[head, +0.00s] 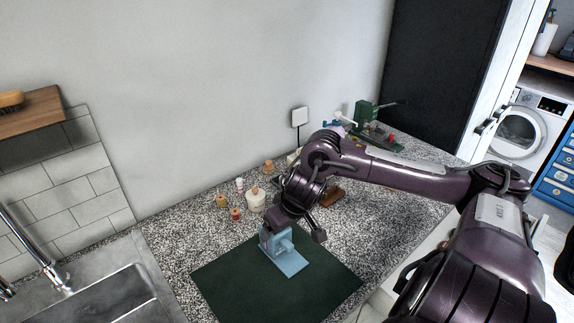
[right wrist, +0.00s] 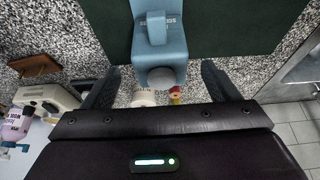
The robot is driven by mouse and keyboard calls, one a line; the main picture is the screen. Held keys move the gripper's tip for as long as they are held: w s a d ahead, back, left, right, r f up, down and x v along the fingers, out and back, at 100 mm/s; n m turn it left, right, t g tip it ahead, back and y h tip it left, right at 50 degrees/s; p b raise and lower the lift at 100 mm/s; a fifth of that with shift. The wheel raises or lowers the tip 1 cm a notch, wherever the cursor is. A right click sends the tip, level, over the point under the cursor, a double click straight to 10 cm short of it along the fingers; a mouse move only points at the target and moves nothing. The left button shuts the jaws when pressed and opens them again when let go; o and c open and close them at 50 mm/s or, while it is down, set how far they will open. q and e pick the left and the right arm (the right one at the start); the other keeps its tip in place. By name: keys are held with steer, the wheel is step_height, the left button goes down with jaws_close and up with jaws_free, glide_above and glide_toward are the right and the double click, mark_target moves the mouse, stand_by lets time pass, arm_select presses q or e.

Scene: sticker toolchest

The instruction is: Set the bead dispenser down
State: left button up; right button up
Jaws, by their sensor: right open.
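The light blue bead dispenser (head: 288,262) stands on the dark green mat (head: 222,283) on the counter; its flat base reaches toward the front. My right gripper (head: 293,234) is just above and around its upper part. In the right wrist view the dispenser (right wrist: 160,35) lies between the two dark fingers of the right gripper (right wrist: 160,70). The fingers are open, with a visible gap on each side, so they do not grip it. Part of the dispenser's top is hidden by the gripper in the head view. My left gripper is not in view.
A white jar (head: 256,201), a red-capped small bottle (head: 235,214) and other small containers stand behind the mat. A wooden block (head: 332,196) and a green tool (head: 366,112) are farther right. A sink (head: 110,297) is at left. The mat's front is clear.

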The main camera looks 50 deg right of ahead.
mark_target(286, 242)
steer(key=v, duration=0.3)
steer(key=shift+s+a+r, duration=0.15)
steer(key=shift+s+r, duration=0.05)
steer(key=shift+r, duration=0.1)
steer(key=shift+v, duration=1.1)
